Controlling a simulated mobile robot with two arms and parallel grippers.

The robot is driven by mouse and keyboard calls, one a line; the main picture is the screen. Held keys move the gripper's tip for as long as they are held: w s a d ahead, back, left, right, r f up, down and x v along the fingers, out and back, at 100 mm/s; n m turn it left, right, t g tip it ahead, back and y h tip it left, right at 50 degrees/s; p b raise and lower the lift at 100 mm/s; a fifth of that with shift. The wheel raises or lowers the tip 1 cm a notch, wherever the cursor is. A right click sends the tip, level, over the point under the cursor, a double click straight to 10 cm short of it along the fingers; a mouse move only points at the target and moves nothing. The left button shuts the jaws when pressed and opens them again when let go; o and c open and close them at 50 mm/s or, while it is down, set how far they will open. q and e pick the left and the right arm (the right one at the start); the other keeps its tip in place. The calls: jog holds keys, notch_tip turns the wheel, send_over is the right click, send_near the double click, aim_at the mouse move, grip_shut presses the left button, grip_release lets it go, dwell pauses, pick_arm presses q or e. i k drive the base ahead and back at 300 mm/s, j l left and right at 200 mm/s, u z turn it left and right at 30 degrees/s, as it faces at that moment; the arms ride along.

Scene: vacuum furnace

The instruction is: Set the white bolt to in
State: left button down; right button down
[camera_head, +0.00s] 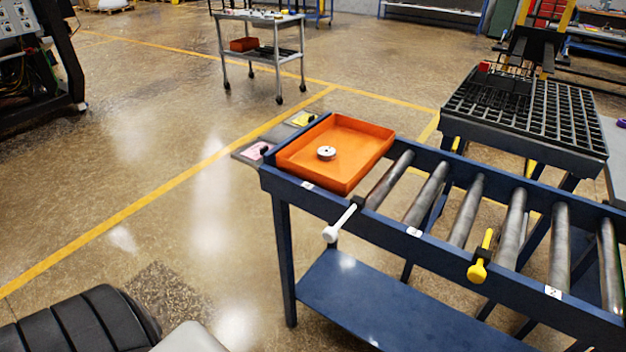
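The white bolt (341,222) is on the near side rail of a blue roller table (390,222). Its rod slants from a small dark bracket at the rail, down and left to a round white knob that hangs out in front of the rail. How far the rod goes into the rail cannot be told from here. Neither of my grippers is in view, and nothing touches the bolt.
A yellow bolt (481,256) sits further right on the same rail. A black grid rack (525,112) stands behind.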

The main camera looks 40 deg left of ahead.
aim_at(330, 235)
jog(key=u, duration=1.05)
